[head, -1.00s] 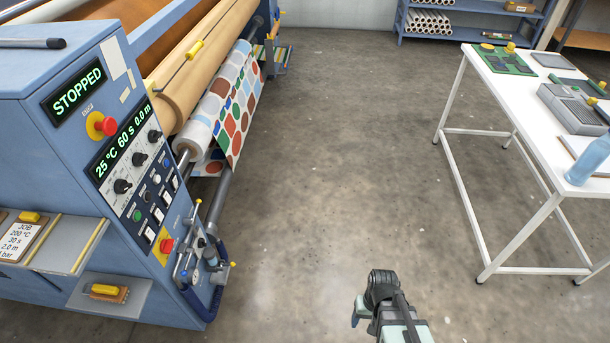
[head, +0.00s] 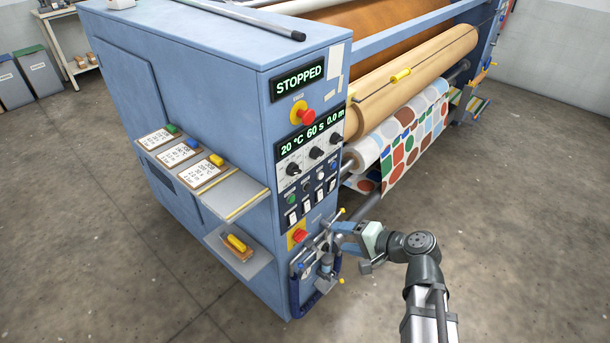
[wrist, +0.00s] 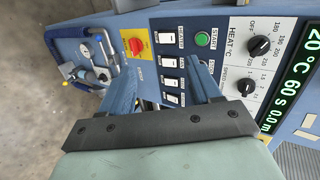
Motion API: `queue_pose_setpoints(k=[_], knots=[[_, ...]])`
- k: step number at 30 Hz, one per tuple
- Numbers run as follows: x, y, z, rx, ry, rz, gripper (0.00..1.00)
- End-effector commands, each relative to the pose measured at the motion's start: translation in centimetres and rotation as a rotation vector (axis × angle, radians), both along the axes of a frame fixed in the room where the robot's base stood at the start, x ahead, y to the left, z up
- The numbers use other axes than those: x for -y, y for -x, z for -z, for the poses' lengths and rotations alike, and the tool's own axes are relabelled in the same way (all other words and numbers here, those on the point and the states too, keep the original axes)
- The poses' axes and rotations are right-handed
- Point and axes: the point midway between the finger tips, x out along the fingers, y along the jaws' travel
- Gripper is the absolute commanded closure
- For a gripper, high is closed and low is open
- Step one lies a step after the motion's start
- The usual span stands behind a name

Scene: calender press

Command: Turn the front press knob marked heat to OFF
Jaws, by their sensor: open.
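The heat knob (head: 293,168) is the leftmost black knob on the press's front panel, under the green display (head: 311,135) reading 20 °C, 60 s, 0.0 m. The wrist view shows the knob (wrist: 259,46) beside the HEAT °C label, with OFF and temperature marks around it. I cannot tell its exact setting. My gripper (head: 350,247) is open and empty, low in front of the panel and right of the red stop button. In the wrist view my gripper (wrist: 165,80) has its fingers apart over the switch area, clear of the knob.
A speed knob (wrist: 245,87) sits beside the heat knob. Shelves with cards (head: 238,191) jut out at left. The floor at right is clear.

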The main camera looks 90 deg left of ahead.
Motion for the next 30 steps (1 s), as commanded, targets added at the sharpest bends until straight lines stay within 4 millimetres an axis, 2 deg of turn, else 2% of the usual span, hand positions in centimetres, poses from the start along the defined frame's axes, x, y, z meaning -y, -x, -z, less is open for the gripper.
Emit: queue_pose_setpoints(k=[1, 6, 12, 15, 23, 30], knots=[[-1.0, 0.3, -1.6, -0.080, -0.017, 0.020, 0.37], [-2.7, 1.1, -6.0, -0.382, -0.036, 0.095, 0.37], [-3.4, 1.0, -9.3, -0.625, -0.021, 0.151, 0.37], [-3.6, 0.7, -10.0, -0.699, 0.006, 0.177, 0.37], [-4.1, 1.0, -9.9, -0.736, 0.054, 0.198, 0.37], [-6.5, 3.3, -9.9, -0.734, 0.054, 0.197, 0.37]])
